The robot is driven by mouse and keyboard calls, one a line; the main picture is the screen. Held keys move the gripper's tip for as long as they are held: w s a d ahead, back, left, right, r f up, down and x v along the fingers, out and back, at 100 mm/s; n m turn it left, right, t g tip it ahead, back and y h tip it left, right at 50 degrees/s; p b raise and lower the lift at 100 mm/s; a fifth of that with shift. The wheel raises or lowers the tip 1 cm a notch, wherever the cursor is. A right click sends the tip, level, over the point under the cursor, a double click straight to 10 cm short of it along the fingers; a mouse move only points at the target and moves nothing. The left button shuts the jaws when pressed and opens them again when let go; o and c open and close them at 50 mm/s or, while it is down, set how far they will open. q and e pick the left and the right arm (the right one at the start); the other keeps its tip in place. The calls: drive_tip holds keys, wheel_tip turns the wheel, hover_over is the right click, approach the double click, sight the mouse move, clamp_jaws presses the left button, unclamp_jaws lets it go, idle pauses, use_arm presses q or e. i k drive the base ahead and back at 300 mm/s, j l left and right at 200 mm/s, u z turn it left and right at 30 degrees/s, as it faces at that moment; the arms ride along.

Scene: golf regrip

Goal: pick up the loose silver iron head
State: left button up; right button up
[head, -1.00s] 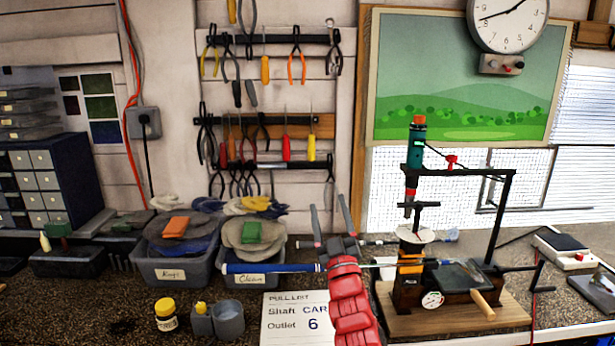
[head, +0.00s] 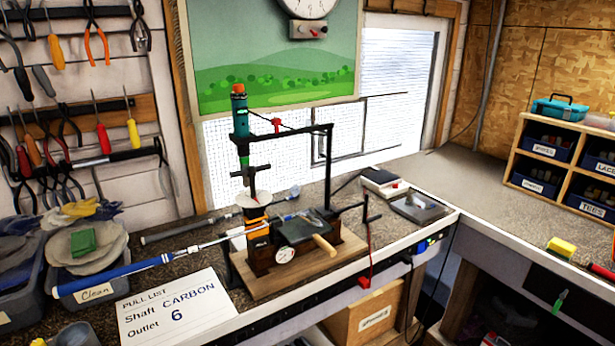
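I cannot pick out the loose silver iron head with certainty. A small silvery shape lies on the dark grey tray (head: 420,207) at the right end of the bench, too small to name. A club with a blue grip (head: 125,273) runs across the front of the bench, its thin shaft reaching the clamp stand (head: 262,250). Another shaft with a grey grip (head: 165,234) lies behind it, and a pale shape (head: 292,217) near its far end is unclear. Neither of my grippers is in view.
A bin marked Clean (head: 95,291) stands at the left. A cubby shelf (head: 510,168) with blue bins stands on the right counter, whose back part is clear.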

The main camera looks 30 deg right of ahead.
sight(410, 201)
drive_tip(key=l+z, duration=0.2)
drive_tip(key=l, duration=0.2)
drive_tip(key=i+l+z, duration=0.2)
drive_tip(key=l, duration=0.2)
drive_tip(key=i+l+z, duration=0.15)
drive_tip(key=l, duration=0.25)
drive_tip(key=i+l+z, duration=0.2)
drive_tip(key=l, duration=0.2)
drive_tip(key=l+z, duration=0.2)
drive_tip(key=l, duration=0.15)
drive_tip(key=i+l+z, duration=0.2)
drive_tip(key=i+l, duration=0.1)
drive_tip(key=i, duration=0.45)
